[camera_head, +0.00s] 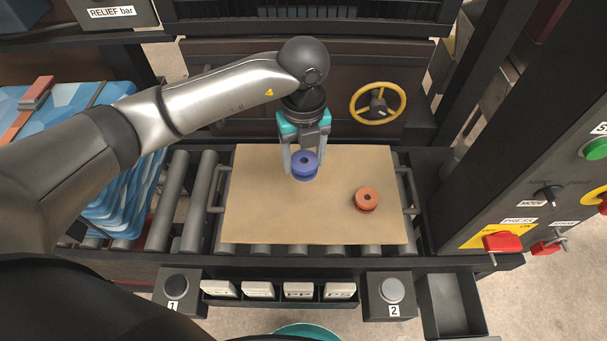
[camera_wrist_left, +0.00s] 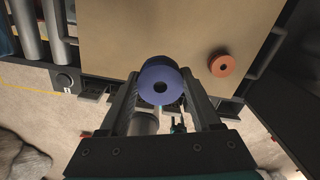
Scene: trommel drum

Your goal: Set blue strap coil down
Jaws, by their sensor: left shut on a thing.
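The blue strap coil (camera_head: 305,161) is a dark blue ring with a centre hole. My left gripper (camera_head: 304,166) is shut on it, one finger on each side, over the upper middle of the tan board (camera_head: 260,215). The coil (camera_wrist_left: 161,86) also shows between the fingers of my left gripper (camera_wrist_left: 163,100) in the left wrist view. I cannot tell whether the coil touches the board. An orange coil (camera_head: 367,198) sits on the board to the right, apart from the blue one; it also shows in the wrist view (camera_wrist_left: 222,65). My right gripper is not in view.
The board lies on a roller conveyor (camera_head: 195,200). Blue patterned bundles (camera_head: 120,205) stand at the left. A yellow handwheel (camera_head: 378,103) is behind. A control panel with a red lever (camera_head: 502,242) is at the right. The board's front and left areas are clear.

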